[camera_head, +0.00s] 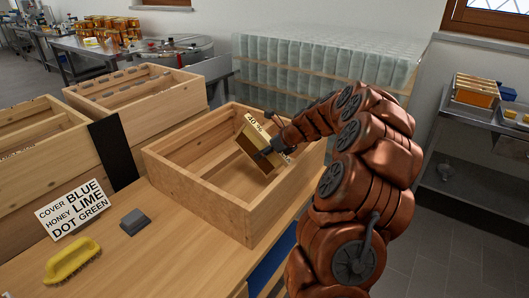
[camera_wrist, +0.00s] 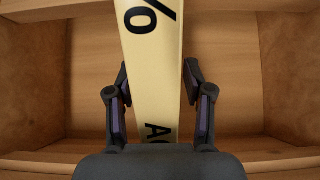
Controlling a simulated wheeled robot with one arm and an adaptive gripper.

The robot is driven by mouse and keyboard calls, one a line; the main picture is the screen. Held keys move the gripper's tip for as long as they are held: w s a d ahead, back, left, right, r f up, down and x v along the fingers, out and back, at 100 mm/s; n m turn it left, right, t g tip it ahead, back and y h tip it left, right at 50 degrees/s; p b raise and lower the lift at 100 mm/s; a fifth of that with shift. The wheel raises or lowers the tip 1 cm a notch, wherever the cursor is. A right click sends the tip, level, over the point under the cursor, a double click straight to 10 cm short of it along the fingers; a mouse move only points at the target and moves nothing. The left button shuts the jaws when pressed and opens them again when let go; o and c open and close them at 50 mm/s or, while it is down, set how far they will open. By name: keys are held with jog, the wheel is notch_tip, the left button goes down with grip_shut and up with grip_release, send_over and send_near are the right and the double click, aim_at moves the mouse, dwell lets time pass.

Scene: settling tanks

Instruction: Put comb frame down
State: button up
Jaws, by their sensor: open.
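The comb frame (camera_wrist: 153,62) has a pale top bar with black lettering and stands tilted inside an open wooden box (camera_head: 198,196). In the head view the comb frame (camera_head: 246,146) leans near the box's back right, its dark comb face partly hidden by my gripper. My gripper (camera_head: 268,151) reaches into the box from the right. In the wrist view my gripper (camera_wrist: 155,90) is open, with one finger on each side of the top bar and a visible gap at least on the right. Whether the frame's bottom touches the box floor is hidden.
Stacked clear jars (camera_head: 300,70) stand behind.

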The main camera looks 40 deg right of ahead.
jog(key=b+v, duration=0.1)
jog(key=v, duration=1)
jog(key=shift+s+d+r+b, duration=0.1)
jog(key=shift+s+r+b, duration=0.1)
jog(key=shift+r+b, duration=0.1)
jog(key=s+a+n+g, duration=0.25)
jog(key=a+n, duration=0.25)
jog(key=a, duration=0.4)
jog(key=s+a+n+g+y, duration=0.1)
jog(key=s+a+n, duration=0.2)
jog(key=a+n, duration=0.35)
jog(key=s+a+n+g, duration=0.2)
jog(key=s+a+n, duration=0.15)
jog(key=a, duration=0.65)
jog(key=s+a+f+n+g+h, duration=0.2)
jog(key=s+n, duration=0.6)
jog(key=s, duration=0.4)
jog(key=s+a+f+n+g+h+p, duration=0.1)
jog(key=s+a+f+n+g+h, duration=0.1)
jog(key=s+a+n, duration=0.3)
jog(key=s+f+n+g, duration=0.1)
jog(key=s+n, duration=0.3)
jog(key=s, duration=0.4)
jog(key=shift+f, duration=0.4)
jog(key=shift+s, duration=0.1)
